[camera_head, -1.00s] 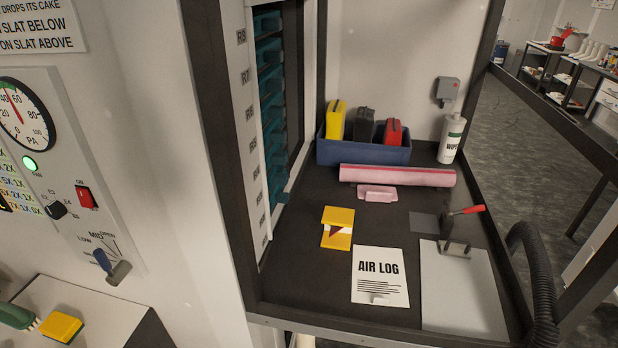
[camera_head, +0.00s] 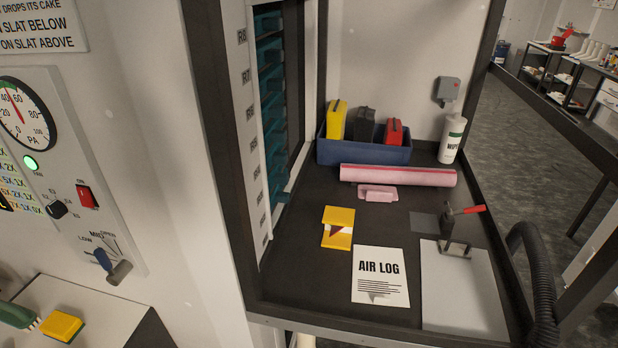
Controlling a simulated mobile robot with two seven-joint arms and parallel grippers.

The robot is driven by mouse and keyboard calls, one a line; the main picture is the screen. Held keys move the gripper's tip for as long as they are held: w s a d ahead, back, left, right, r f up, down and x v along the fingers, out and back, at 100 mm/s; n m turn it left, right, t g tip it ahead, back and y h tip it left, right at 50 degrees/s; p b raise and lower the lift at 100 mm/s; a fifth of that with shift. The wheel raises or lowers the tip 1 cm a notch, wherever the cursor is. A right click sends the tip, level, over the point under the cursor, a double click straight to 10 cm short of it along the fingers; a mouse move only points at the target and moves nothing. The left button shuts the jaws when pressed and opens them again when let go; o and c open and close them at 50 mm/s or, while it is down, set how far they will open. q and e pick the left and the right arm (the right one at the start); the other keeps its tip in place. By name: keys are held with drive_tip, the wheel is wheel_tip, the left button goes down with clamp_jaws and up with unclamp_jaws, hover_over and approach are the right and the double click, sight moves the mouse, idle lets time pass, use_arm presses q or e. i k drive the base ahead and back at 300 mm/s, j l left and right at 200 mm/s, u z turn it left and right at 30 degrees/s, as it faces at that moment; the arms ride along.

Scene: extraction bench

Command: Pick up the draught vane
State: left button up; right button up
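A yellow piece with a white middle and a dark red triangle (camera_head: 338,228) lies on the dark bench top, left of centre; it looks like the draught vane, though I cannot tell for sure. It is behind and to the left of the AIR LOG sheet (camera_head: 380,268), and nothing covers it. Neither of my grippers shows in the head view.
A blue bin (camera_head: 362,153) with yellow, black and red items stands behind a pink roll (camera_head: 398,175) and a pink block (camera_head: 378,193). A clipboard (camera_head: 462,300), red-handled tool (camera_head: 465,210), white bottle (camera_head: 452,140) and black hose (camera_head: 538,290) are at right. A dark post (camera_head: 215,150) borders the left.

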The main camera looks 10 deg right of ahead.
sight(337, 222)
drive_tip(key=i+l+u, duration=0.35)
drive_tip(key=u, duration=0.15)
drive_tip(key=i+l+u, duration=0.5)
drive_tip(key=k+l, duration=0.05)
